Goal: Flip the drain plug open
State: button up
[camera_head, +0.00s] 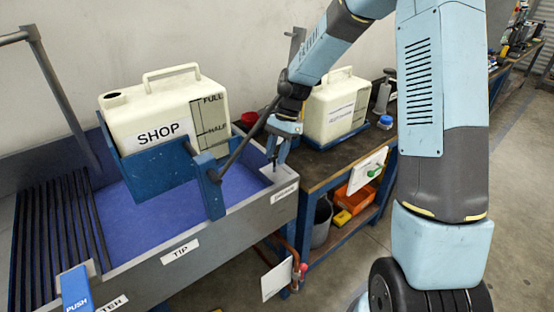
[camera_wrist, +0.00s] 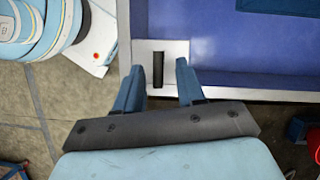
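A small dark upright bar, which looks like the drain plug's handle (camera_wrist: 158,70), stands on a pale metal plate (camera_wrist: 178,48) at the corner of the blue-floored basin. The plate (camera_head: 268,172) also shows in the head view, above a small label (camera_head: 284,194) whose word is hard to read. My gripper (camera_wrist: 159,80) is open, with one finger on each side of the bar and a gap to both. In the head view my gripper (camera_head: 277,158) points down over the basin's right corner and hides most of the bar.
A white SHOP jug (camera_head: 155,118) sits in a blue tilting cradle (camera_head: 158,172) left of my gripper, with a dark lever arm close by. A second jug (camera_head: 335,105) stands on the bench behind. A blue PUSH lever (camera_head: 76,290) is at the front left.

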aim_at(274, 163)
jog(key=shift+x, duration=1.2)
grip_shut()
